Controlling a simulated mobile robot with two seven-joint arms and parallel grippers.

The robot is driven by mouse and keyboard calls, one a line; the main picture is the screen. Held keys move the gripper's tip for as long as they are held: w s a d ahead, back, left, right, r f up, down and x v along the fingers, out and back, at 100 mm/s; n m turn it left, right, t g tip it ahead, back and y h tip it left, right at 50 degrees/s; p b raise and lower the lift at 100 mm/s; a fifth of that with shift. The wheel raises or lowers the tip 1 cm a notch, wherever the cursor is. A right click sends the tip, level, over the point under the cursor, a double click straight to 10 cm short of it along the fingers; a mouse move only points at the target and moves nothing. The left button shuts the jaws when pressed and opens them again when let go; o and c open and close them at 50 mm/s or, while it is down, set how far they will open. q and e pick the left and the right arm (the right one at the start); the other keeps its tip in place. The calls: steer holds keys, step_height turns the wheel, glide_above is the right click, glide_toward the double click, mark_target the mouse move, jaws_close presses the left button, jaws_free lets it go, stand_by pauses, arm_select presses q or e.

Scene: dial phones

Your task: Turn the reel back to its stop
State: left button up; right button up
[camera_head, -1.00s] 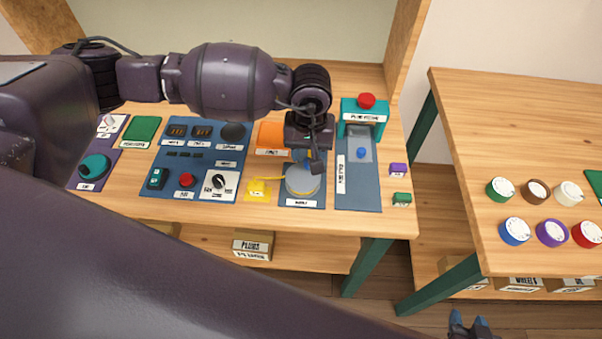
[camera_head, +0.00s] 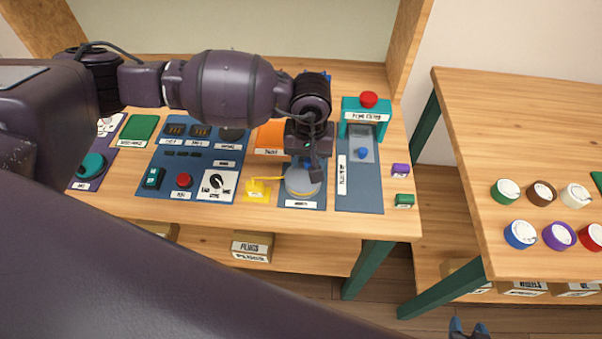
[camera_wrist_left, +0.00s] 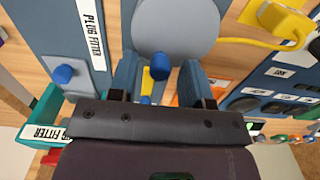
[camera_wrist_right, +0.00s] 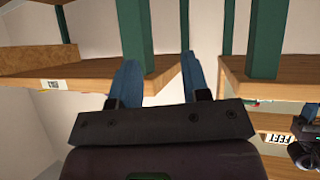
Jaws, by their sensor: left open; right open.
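The reel is a round grey disc (camera_head: 303,182) on a blue panel near the table's front edge. In the left wrist view the grey disc (camera_wrist_left: 185,28) fills the top middle, with a blue knob (camera_wrist_left: 158,66) near its edge. My left gripper (camera_head: 312,170) is over the far side of the disc, pointing down. In the left wrist view its open fingers (camera_wrist_left: 159,70) stand on either side of the knob, with gaps visible. My right gripper (camera_head: 468,328) is at the bottom edge of the head view. It is open and empty in the right wrist view (camera_wrist_right: 158,72).
A yellow block (camera_head: 257,190) with a cord stands just left of the disc. The teal plug fitter (camera_head: 366,112) with a red button is to the right. A control panel (camera_head: 197,150) lies left. A second table (camera_head: 520,110) holds several coloured wheels.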

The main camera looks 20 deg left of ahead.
arm_select(q)
steer(key=shift+f, duration=0.15)
arm_select(e)
steer(key=shift+s+f, duration=0.1)
steer(key=shift+f, duration=0.1)
arm_select(q)
steer(key=shift+f, duration=0.3)
arm_select(e)
steer(key=shift+s+d+f, duration=0.1)
steer(key=shift+s+f, duration=0.5)
steer(key=shift+s, duration=0.05)
arm_select(q)
steer(key=shift+r, duration=0.15)
arm_select(e)
steer(key=shift+w+r, duration=0.1)
steer(key=shift+w, duration=0.05)
arm_select(q)
steer(key=shift+c, duration=0.4)
steer(key=c, duration=0.5)
arm_select(e)
steer(key=shift+w+r, duration=0.3)
steer(key=shift+w, duration=0.15)
arm_select(q)
steer(key=shift+b, duration=0.3)
